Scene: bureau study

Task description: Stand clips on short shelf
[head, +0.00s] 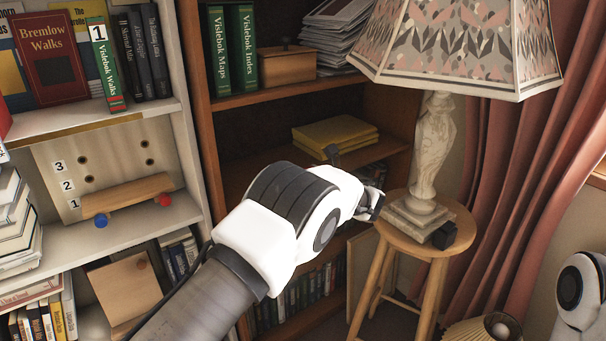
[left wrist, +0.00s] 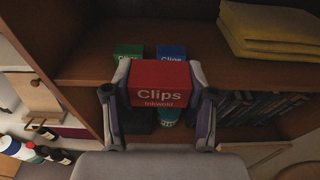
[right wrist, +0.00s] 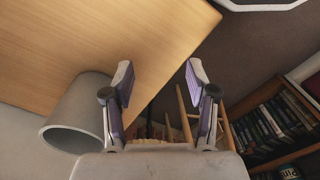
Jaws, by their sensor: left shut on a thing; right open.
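My left gripper (left wrist: 160,92) is shut on a red box labelled "Clips" (left wrist: 160,80), held in front of a shelf of the brown bookcase (left wrist: 90,62). Behind it a green clips box (left wrist: 128,51) and a blue clips box (left wrist: 172,51) stand side by side on that shelf, partly hidden. In the head view my left gripper (head: 374,203) reaches toward the brown bookcase, and my arm hides the boxes. A short wooden shelf (head: 127,194) sits low on a numbered peg board at left, with blue and red knobs. My right gripper (right wrist: 158,90) is open and empty.
Yellow envelopes (head: 336,133) lie on the brown bookcase shelf. A stool (head: 413,239) with a lamp (head: 431,150) and dark cube stands right of my left gripper. A grey cylinder (right wrist: 80,112) and a wooden tabletop (right wrist: 90,45) are near my right gripper.

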